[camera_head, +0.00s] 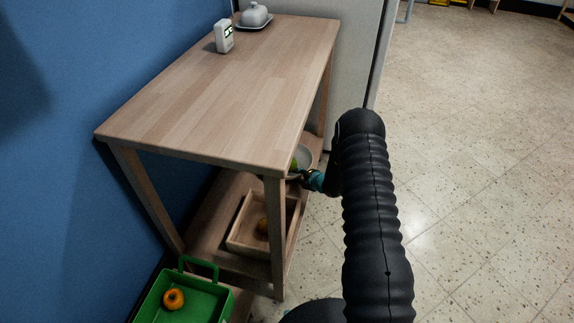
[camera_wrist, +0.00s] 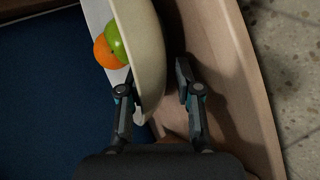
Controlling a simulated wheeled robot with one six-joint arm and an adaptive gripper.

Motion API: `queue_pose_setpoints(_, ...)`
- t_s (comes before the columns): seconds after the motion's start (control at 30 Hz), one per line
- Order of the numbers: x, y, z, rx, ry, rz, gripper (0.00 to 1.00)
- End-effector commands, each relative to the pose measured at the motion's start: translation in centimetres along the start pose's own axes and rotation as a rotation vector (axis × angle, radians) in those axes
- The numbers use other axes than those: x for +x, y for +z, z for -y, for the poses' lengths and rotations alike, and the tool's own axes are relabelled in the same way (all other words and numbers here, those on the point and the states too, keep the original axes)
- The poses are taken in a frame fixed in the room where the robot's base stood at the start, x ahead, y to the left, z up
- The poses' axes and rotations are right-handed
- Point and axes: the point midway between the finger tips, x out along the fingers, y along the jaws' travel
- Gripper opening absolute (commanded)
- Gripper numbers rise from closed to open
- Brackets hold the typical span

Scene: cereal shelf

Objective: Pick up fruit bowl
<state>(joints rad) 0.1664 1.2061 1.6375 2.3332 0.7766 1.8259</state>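The fruit bowl (camera_head: 304,157) is a pale round bowl on the lower shelf, partly hidden by the tabletop and a leg. In the wrist view the bowl (camera_wrist: 146,45) shows its cream wall, with an orange fruit (camera_wrist: 105,54) and a green fruit (camera_wrist: 115,42) inside. My gripper (camera_wrist: 156,72) is open, with one finger on the inner side of the bowl's wall and the other outside. A gap shows between the outer finger and the wall; contact of the inner finger is unclear. In the head view my gripper (camera_head: 308,178) is beside the bowl, mostly hidden.
The wooden table (camera_head: 215,90) overhangs the shelf, with a leg (camera_head: 276,240) near my arm. A wooden tray (camera_head: 245,250) and a green crate (camera_head: 205,305) with an orange fruit are nearer. A white device (camera_head: 224,37) and a covered dish (camera_head: 255,17) stand on top. Floor at right is clear.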

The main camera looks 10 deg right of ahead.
Motion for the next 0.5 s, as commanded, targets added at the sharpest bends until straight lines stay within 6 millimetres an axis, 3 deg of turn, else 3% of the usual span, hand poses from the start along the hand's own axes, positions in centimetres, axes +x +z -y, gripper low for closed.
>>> queue_pose_setpoints(0.03, -0.01, 0.00, 0.00, 0.000, 0.000, 0.000, 0.14)
queue_pose_setpoints(0.1, -0.01, -0.01, 0.01, 0.000, 0.000, 0.000, 0.00)
queue_pose_setpoints(0.5, -0.03, 0.03, -0.18, -0.001, 0.003, 0.000, 0.00)
